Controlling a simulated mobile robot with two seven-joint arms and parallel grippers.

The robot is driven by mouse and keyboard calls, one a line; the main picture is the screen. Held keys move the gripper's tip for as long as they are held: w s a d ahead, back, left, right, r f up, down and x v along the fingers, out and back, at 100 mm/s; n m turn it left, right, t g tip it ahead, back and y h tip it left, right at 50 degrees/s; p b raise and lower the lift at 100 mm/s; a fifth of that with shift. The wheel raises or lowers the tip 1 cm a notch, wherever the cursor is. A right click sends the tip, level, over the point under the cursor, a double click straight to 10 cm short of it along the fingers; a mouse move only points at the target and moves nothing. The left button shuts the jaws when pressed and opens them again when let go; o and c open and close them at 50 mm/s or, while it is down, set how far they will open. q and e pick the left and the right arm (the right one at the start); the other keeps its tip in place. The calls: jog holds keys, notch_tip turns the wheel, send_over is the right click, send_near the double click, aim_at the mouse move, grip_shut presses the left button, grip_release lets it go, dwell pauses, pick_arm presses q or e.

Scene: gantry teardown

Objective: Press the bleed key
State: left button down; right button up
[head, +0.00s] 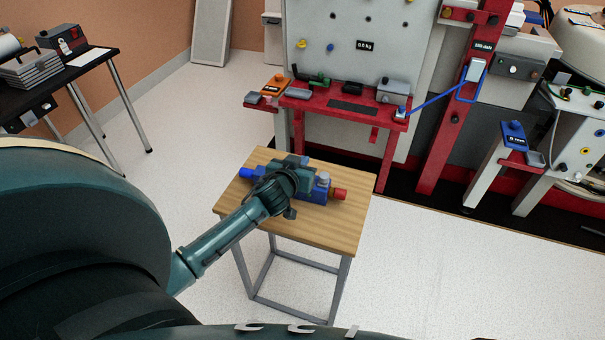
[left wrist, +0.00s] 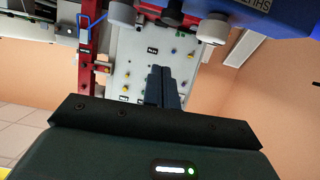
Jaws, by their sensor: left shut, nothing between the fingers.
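A blue valve block (head: 321,188) with a blue cap at its left end, a red cap (head: 338,194) at its right end and a grey knob on top lies on a small wooden table (head: 340,230). My left gripper (head: 291,163) is over the middle of the block and hides much of it. In the left wrist view its fingers (left wrist: 165,86) are shut with nothing between them. The blue block (left wrist: 275,14) and its knobs (left wrist: 213,29) show along the top edge there. I cannot tell which part is the bleed key, or whether the fingers touch the block.
A red bench (head: 345,118) with small devices stands behind the table, before a grey panel (head: 350,45). A red post (head: 455,100) rises to its right. A black table (head: 75,75) stands at the far left. The floor right of the wooden table is clear.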

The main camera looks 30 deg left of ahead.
pick_arm(q)
notch_tip(320, 180, down, 4)
jog(key=shift+w+r+b, duration=0.15)
jog(key=shift+r+b, duration=0.05)
jog(key=shift+b, duration=0.15)
jog(key=shift+f, duration=0.35)
pick_arm(e)
jog(key=shift+w+a+f, duration=0.1)
jog(key=shift+a, duration=0.05)
